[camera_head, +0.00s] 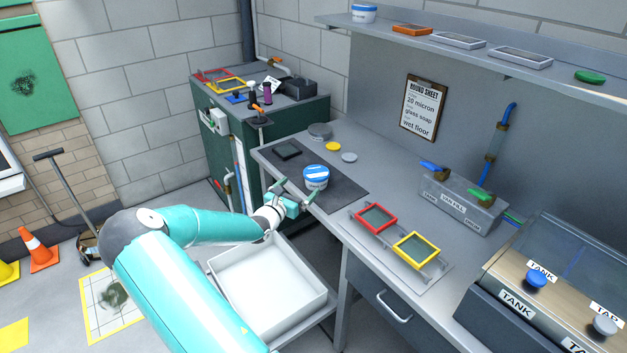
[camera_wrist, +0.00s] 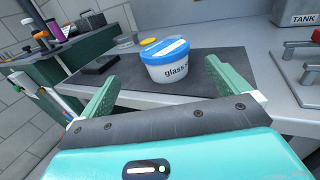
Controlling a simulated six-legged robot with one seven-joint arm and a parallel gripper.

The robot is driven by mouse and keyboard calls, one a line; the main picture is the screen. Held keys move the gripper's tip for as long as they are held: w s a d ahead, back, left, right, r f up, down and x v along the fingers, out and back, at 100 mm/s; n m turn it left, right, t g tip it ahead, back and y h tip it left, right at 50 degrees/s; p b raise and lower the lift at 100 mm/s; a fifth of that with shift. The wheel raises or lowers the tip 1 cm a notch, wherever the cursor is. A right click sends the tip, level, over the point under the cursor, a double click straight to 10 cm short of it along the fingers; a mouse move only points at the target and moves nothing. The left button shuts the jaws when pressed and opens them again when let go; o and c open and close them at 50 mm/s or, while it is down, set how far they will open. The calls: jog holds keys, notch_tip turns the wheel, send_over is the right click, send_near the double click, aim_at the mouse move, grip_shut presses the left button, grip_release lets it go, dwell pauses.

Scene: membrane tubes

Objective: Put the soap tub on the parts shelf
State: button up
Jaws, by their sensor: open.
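The soap tub (camera_head: 316,178) is a small white tub with a blue lid, standing upright on a dark mat on the grey counter. In the wrist view the soap tub (camera_wrist: 169,66) shows lettering that begins "glass". My gripper (camera_head: 297,192) is at the counter's front edge, in front of the tub. In the wrist view my gripper (camera_wrist: 161,88) is open, with its two green fingers apart and the tub beyond and between them, not held. The parts shelf (camera_head: 480,58) seems to be the long grey wall shelf above the counter; no label shows on it.
A similar white and blue tub (camera_head: 364,13), an orange tray (camera_head: 412,30), grey trays and a green item (camera_head: 589,76) stand on the wall shelf. Red (camera_head: 375,218) and yellow (camera_head: 417,250) frames lie right of the mat. A white basin (camera_head: 268,285) sits below the counter.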

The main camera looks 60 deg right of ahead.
aim_at(316, 172)
jog(key=d, duration=0.5)
jog(key=shift+s, duration=0.3)
jog(key=shift+s+d+f, duration=0.1)
jog(key=shift+s+d, duration=0.15)
jog(key=shift+d, duration=1.2)
jog(key=shift+s+d+f, duration=0.1)
jog(key=shift+s+d, duration=0.1)
jog(key=shift+d, duration=1.25)
jog(key=shift+r, duration=0.1)
jog(key=c, duration=1.2)
jog(key=shift+c, duration=0.2)
